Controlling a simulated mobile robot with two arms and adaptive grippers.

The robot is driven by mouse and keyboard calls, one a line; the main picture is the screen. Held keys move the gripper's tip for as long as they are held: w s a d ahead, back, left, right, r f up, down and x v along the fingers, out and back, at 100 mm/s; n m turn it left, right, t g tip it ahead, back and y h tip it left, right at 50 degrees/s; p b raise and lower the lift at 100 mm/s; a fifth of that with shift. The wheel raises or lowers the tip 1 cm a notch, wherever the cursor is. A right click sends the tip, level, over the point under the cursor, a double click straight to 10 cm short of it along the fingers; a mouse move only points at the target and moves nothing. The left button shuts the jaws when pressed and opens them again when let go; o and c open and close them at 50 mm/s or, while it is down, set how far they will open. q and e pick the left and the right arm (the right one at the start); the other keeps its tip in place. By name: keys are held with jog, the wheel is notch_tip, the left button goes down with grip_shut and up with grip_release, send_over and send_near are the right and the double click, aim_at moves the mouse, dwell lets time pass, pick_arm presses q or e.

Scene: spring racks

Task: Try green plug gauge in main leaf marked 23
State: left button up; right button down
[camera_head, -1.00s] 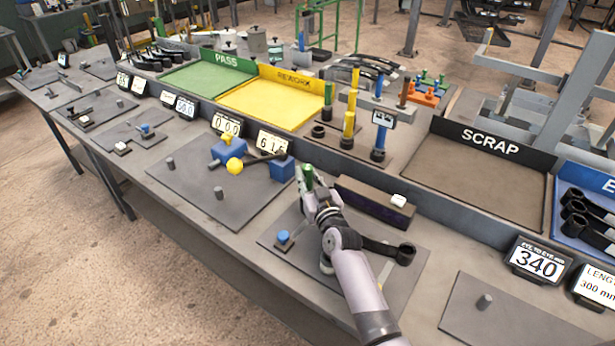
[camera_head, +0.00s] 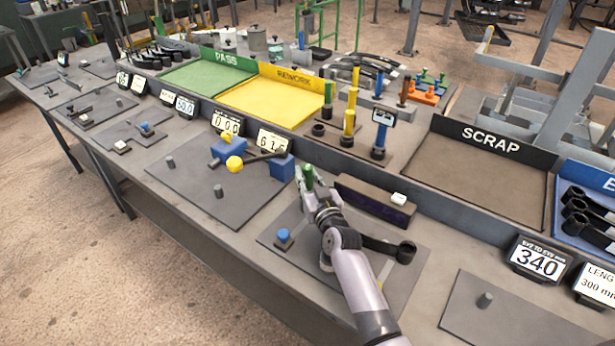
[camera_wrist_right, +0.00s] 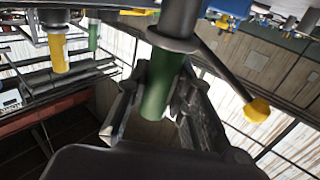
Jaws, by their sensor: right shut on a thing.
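My right gripper (camera_head: 305,188) is shut on the green plug gauge (camera_head: 309,177), held upright over the bench near the blue clamp block. In the right wrist view the green grip (camera_wrist_right: 160,82) sits between the fingers, with a grey collar and darker shaft at its end. A dark leaf (camera_head: 385,247) with a rolled eye at its right end lies on the grey plate below my right arm, which hides part of it. I cannot make out a 23 mark on it. My left gripper is not in view.
A blue-topped stub (camera_head: 283,236) stands left of my arm. A dark block (camera_head: 375,201) with a white piece lies behind. A yellow ball handle (camera_head: 234,163) and blue block (camera_head: 282,168) are left. The gauge rack (camera_head: 335,142) and scrap tray (camera_head: 482,192) lie beyond.

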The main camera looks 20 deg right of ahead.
aim_at(309, 171)
jog(key=shift+f+b, duration=0.95)
jog(key=shift+f, duration=0.35)
dwell(1.3)
jog(key=shift+r, duration=0.1)
jog(key=shift+r+p, duration=2.75)
jog(key=shift+r, duration=0.05)
notch_tip(309, 171, up, 4)
jog(key=p, duration=0.4)
